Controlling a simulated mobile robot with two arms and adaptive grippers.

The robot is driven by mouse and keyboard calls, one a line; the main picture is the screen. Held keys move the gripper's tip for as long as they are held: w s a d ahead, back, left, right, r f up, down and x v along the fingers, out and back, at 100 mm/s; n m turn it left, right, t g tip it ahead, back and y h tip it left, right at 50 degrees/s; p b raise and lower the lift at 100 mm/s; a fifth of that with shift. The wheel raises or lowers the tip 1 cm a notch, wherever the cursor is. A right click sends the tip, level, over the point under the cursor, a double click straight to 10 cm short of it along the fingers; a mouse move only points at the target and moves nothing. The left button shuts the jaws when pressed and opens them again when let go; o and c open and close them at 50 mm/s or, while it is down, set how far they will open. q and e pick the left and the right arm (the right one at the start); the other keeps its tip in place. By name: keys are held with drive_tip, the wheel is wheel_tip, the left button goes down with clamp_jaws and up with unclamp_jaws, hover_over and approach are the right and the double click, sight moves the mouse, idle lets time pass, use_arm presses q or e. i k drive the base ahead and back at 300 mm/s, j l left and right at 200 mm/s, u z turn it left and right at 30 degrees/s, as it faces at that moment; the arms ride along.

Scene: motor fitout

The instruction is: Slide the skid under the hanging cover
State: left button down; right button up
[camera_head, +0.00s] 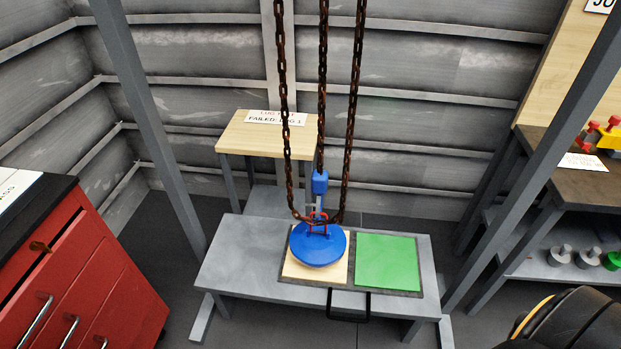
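The blue round cover (318,249) hangs from a blue hoist hook (319,183) with a red shackle, between rusty chains. In the picture it overlaps the pale wooden square (296,271) on the left half of the skid; I cannot tell whether it touches it. The skid (352,267) is a thin dark grey plate lying on the grey bench (237,259). Its right half carries a green square (388,260), which is clear of the cover. A black handle (347,318) sticks out at the skid's front edge.
Grey frame posts rise left (150,130) and right (535,165) of the bench. A red tool cabinet (100,285) stands at left. A small wooden-topped table (255,142) with a sign is behind. A shelf unit (575,184) is at right. The bench's left end is bare.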

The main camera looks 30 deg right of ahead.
sight(374, 263)
drive_tip(key=z, duration=1.3)
